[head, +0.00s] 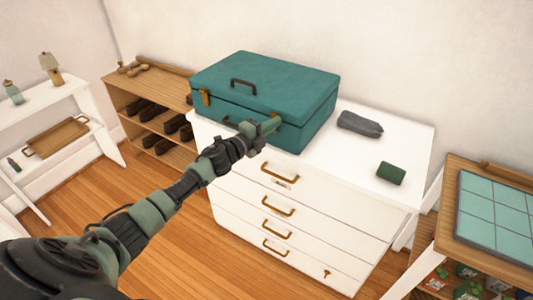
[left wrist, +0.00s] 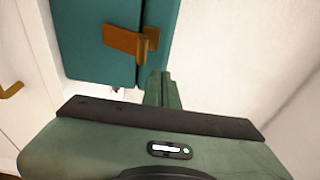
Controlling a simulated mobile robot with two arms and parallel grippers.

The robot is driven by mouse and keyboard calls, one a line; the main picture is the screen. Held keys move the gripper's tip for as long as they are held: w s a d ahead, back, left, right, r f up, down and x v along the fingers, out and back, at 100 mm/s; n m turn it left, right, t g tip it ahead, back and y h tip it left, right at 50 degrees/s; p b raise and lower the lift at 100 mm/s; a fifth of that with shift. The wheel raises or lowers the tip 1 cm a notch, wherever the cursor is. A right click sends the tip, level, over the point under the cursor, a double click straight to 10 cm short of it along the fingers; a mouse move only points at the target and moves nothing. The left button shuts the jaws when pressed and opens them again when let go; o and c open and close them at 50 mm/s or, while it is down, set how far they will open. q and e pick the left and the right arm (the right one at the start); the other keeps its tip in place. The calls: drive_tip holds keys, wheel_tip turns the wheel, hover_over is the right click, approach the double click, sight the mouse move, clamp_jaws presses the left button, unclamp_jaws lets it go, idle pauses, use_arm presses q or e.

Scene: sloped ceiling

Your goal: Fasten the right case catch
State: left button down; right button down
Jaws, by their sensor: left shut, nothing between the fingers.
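A closed teal case (head: 262,85) lies on top of a white dresser. Its right catch, brass-coloured, is at the front of the case, partly hidden by my gripper in the head view. In the left wrist view the right catch (left wrist: 122,40) shows as a flat plate at the seam, with a small lever sticking out. I cannot tell whether it is fastened. The left catch (head: 205,98) is on the front near the left corner. My left gripper (head: 262,130) is shut and empty, its fingertips (left wrist: 160,88) close to the right catch. My right gripper is not in view.
A grey pouch (head: 360,124) and a small green box (head: 390,173) lie on the dresser (head: 410,140), right of the case. A wooden shoe rack (head: 125,97) stands at left, a wooden shelf (head: 455,235) at right.

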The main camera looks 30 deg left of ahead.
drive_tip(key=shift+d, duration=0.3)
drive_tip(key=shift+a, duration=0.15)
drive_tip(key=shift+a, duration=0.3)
